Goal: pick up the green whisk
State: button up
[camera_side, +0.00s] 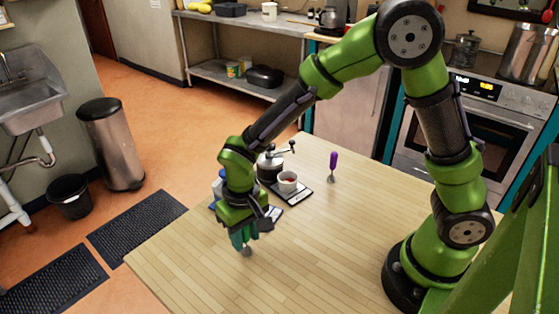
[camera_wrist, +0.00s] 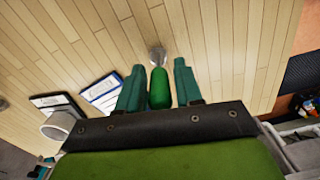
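The green whisk shows in the wrist view, with its green handle (camera_wrist: 159,90) between my two teal fingers and its metal end (camera_wrist: 157,57) just beyond the fingertips. My gripper (camera_wrist: 159,68) is open around the handle, with narrow gaps visible on both sides. In the side view my gripper (camera_side: 243,238) points down low over the wooden table. The whisk's metal end (camera_side: 247,251) shows just below the fingers there, and the handle is hidden by them. I cannot tell whether the fingertips touch the table.
A purple-handled utensil (camera_side: 333,162) stands farther back on the table. A metal grinder (camera_side: 268,168), a white cup (camera_side: 287,184) on a dark scale (camera_side: 303,195) and a flat pale item (camera_side: 273,212) lie behind my gripper. The table's front and right area is clear.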

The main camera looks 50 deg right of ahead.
grip_shut()
jog(key=shift+r, duration=0.15)
